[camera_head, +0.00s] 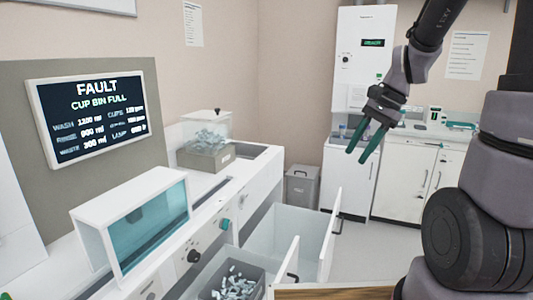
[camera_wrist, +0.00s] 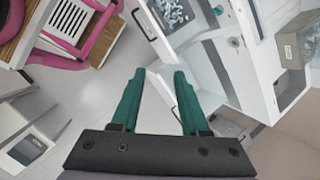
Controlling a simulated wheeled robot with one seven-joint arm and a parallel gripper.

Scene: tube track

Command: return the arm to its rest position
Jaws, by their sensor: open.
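My gripper (camera_head: 367,142) hangs from my raised arm at the upper right of the head view, with green fingers pointing down. In the wrist view the two green fingers (camera_wrist: 156,95) stand apart with nothing between them. The gripper is in the air, apart from the counters and open drawers. My dark grey arm runs up out of the top of the head view and shows again at the right edge.
A screen (camera_head: 95,110) reads "FAULT, CUP BIN FULL". A lidded clear box (camera_head: 207,135) stands on the counter. A grey waste bin (camera_head: 301,187) stands on the floor behind.

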